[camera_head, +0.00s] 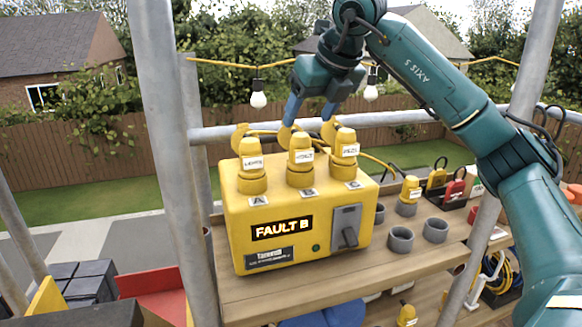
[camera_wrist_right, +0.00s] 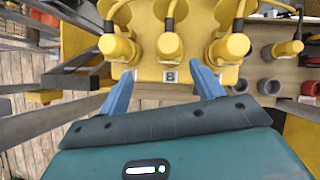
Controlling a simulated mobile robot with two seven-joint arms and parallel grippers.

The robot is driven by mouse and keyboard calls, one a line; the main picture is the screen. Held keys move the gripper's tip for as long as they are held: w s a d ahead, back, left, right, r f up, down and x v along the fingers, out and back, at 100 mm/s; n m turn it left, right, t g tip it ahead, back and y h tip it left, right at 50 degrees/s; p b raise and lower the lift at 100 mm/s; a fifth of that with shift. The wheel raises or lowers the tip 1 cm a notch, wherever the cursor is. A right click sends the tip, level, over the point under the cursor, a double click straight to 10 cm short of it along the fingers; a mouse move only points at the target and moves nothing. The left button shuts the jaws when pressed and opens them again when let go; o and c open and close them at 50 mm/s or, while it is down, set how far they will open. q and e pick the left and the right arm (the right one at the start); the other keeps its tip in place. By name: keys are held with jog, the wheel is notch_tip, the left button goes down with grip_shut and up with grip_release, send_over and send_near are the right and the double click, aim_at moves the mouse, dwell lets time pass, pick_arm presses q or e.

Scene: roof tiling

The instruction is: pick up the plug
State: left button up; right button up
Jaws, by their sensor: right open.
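A yellow distribution box (camera_head: 290,205) stands on the wooden shelf, its display reading "FAULT B". Three yellow plugs stand in its top sockets: one at A (camera_head: 251,168), one at B (camera_head: 300,160) and one at C (camera_head: 346,150). Their cables lead off behind. My left gripper is not in view.
Grey cup-like holders (camera_head: 401,239) stand right of the box, one with another yellow plug (camera_head: 410,188). Red and yellow padlocks lie in a dark tray (camera_head: 450,190). Grey scaffold poles (camera_head: 165,130) rise nearby, and a rail (camera_head: 400,118) runs behind the box.

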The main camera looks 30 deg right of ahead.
aim_at(298, 151)
jog(key=x, duration=0.4)
jog(key=d+x, duration=0.1)
jog(key=x, duration=0.7)
jog(key=shift+w+d+f, duration=0.15)
jog(key=shift+d, duration=0.25)
jog(key=c, duration=1.2)
